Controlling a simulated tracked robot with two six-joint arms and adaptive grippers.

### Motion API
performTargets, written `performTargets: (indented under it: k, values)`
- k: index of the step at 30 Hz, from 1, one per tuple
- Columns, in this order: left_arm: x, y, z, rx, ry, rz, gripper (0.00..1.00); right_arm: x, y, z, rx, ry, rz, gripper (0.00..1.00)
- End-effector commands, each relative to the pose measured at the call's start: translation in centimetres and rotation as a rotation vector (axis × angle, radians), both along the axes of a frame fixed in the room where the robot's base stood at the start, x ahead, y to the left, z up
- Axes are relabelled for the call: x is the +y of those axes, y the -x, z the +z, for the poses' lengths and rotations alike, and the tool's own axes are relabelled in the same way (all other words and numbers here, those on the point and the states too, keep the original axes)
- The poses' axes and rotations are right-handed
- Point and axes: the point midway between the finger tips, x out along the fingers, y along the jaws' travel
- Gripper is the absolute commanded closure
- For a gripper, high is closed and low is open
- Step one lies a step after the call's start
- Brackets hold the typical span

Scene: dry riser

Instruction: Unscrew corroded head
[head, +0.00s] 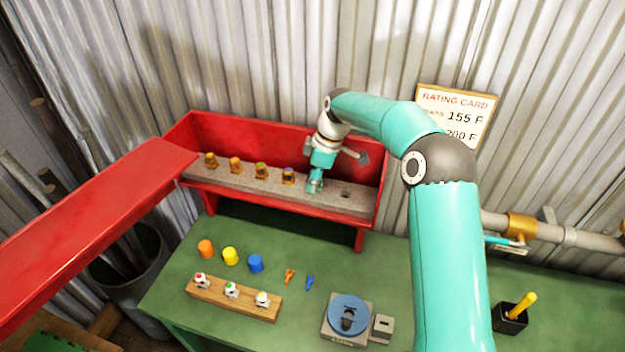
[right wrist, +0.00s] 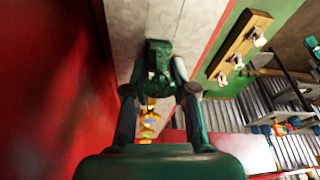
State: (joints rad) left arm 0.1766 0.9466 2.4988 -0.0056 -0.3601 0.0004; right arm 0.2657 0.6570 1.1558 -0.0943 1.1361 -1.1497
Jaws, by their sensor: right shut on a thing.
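My right gripper (head: 314,186) reaches down into the red trough (head: 285,203), over the grey strip inside it. In the right wrist view its fingers (right wrist: 160,92) are shut on a dark green, corroded-looking head (right wrist: 158,62) by the pale strip. Whether the head is still seated cannot be told. In the head view the gripper mostly hides it. Several brass-coloured heads (head: 235,164) stand in a row on the strip to the left. An empty dark hole (head: 345,194) is to the right. My left gripper is not in view.
The green bench (head: 190,275) holds a wooden rack (head: 235,300) with three white heads, orange (head: 205,249), yellow (head: 230,256) and blue (head: 256,264) caps, small clips (head: 289,276), and a blue-topped device (head: 348,314). A rating card (head: 457,112) hangs behind. A pipe (head: 585,240) runs right.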

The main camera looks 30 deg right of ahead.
Motion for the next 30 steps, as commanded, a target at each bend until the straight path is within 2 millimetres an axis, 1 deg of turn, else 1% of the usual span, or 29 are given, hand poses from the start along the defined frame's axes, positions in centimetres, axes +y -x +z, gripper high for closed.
performTargets:
  k: [9,30]
  values:
    - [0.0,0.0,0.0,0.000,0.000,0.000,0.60,-0.3,0.0,1.2,-0.003,0.005,-0.003,1.00]
    - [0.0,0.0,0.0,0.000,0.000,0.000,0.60,-0.1,-0.1,3.1,-0.006,0.003,-0.002,1.00]
